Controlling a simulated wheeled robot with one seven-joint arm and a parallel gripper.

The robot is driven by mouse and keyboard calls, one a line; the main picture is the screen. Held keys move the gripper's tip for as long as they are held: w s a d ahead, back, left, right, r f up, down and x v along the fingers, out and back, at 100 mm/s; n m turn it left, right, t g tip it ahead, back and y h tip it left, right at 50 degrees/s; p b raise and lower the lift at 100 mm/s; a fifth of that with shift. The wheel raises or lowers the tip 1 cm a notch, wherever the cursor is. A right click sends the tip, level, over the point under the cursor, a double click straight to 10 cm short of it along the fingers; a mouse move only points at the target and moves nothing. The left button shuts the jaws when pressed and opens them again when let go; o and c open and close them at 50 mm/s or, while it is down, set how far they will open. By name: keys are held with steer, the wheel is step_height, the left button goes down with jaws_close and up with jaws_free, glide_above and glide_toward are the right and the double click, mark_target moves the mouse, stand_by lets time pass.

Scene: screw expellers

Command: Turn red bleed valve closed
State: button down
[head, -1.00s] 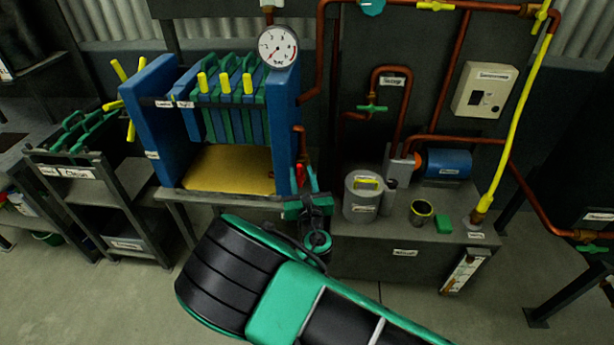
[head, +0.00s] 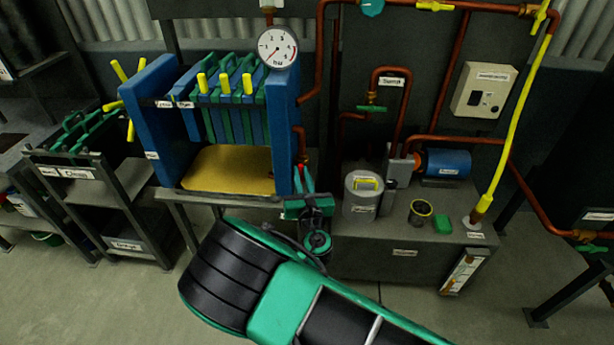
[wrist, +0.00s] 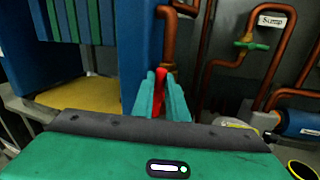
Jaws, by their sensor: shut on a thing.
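The red bleed valve handle (wrist: 160,92) stands roughly upright in the wrist view, below a copper pipe (wrist: 169,42) at the right side of the blue press frame (wrist: 138,50). My gripper (wrist: 161,82) is shut on the handle, with one green finger on each side of it. In the head view my gripper (head: 302,182) is at the press's lower right corner. Only a small red tip of the handle (head: 301,166) shows there; my fingers hide the rest.
A pressure gauge (head: 277,47) is above the press. A grey canister (head: 362,197), a dark cup (head: 420,212) and a blue motor (head: 447,163) stand on the bench to the right. A yellow tray (head: 230,172) is under the press plates.

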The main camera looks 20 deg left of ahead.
steer(key=shift+w+d+f+m+t+h, duration=0.15)
steer(key=shift+d+f+m+t+h, duration=0.4)
steer(key=shift+m, duration=2.8)
steer(key=shift+w+d+f+m+t+h, duration=0.2)
steer(key=shift+f+m+t+h, duration=0.6)
steer(key=shift+m, duration=2.6)
steer(key=shift+w+d+f+m+t+h, duration=0.1)
steer(key=shift+d+f+m+t+h, duration=0.6)
steer(key=shift+m, duration=2.65)
steer(key=shift+a+r, duration=0.15)
steer(key=shift+a, duration=0.15)
steer(key=shift+s, duration=0.1)
steer(key=c, duration=1.7)
jaws_free()
steer(key=shift+c, duration=0.2)
steer(key=shift+a, duration=0.1)
steer(key=shift+r, duration=0.1)
steer(key=shift+s, duration=0.1)
